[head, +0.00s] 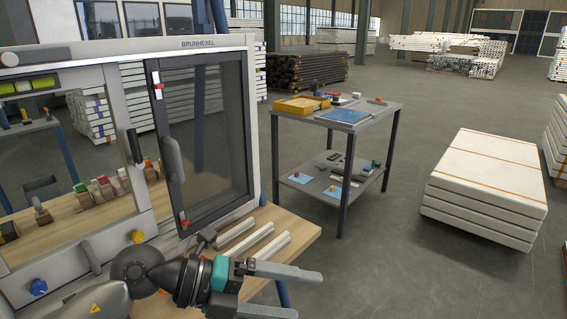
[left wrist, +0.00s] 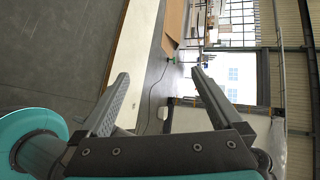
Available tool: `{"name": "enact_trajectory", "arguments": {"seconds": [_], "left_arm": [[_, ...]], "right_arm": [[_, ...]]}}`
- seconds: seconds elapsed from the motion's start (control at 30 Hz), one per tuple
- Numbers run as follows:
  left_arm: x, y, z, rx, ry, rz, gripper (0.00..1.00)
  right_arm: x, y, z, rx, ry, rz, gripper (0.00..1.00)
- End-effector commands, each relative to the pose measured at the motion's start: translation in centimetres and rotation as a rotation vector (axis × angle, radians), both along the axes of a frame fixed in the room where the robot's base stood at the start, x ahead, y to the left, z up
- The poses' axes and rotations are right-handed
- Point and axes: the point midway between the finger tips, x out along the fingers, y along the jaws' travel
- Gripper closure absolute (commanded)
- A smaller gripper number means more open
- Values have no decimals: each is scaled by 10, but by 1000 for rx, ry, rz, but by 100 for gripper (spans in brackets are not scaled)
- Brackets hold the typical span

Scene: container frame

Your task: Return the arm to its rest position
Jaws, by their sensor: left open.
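My left arm comes in from the lower left of the head view. Its gripper (head: 306,294) points right, with its two grey fingers spread apart and nothing between them. It is in front of the wooden worktop (head: 292,222), near the worktop's front edge. In the left wrist view the same gripper (left wrist: 160,95) shows both fingers apart, with an empty gap and the hall floor and windows beyond. My right gripper is not in either view.
A framed cabinet (head: 205,140) with a dark glazed door stands at left. Pale bars (head: 262,246) lie on the worktop close to my left gripper. A grey two-level trolley (head: 345,125) and stacked white panels (head: 487,180) stand farther off. The floor (head: 420,285) at lower right is clear.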

Motion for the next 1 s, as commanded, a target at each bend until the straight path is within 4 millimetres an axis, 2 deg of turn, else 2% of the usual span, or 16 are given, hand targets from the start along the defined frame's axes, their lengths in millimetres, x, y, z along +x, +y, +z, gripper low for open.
{"name": "enact_trajectory", "arguments": {"seconds": [0.03, 0.1, 0.23, 0.3, 0.4, 0.5, 0.63, 0.77, 0.87, 1.0], "left_arm": [[-2, -11, 18, -122, 3, 29, 0], [1, -19, 43, -284, 8, 86, 0], [14, -15, 86, -560, 37, 238, 0], [24, -4, 102, -694, 67, 339, 0], [41, 20, 116, -858, 123, 507, 0], [57, 50, 115, -991, 198, 696, 0], [73, 94, 92, -1110, 323, 967, 0], [77, 136, 48, -1159, 480, 1252, 0], [67, 161, 4, -1146, 621, 1471, 0], [34, 184, -64, -1049, 848, 1759, 0]], "right_arm": [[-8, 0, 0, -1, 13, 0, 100], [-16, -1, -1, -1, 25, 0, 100], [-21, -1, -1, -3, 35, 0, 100], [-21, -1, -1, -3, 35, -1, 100], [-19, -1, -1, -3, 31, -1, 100], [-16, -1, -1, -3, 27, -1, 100], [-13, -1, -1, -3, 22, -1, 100], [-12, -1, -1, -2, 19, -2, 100], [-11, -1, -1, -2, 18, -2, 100], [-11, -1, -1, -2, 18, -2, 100]]}}
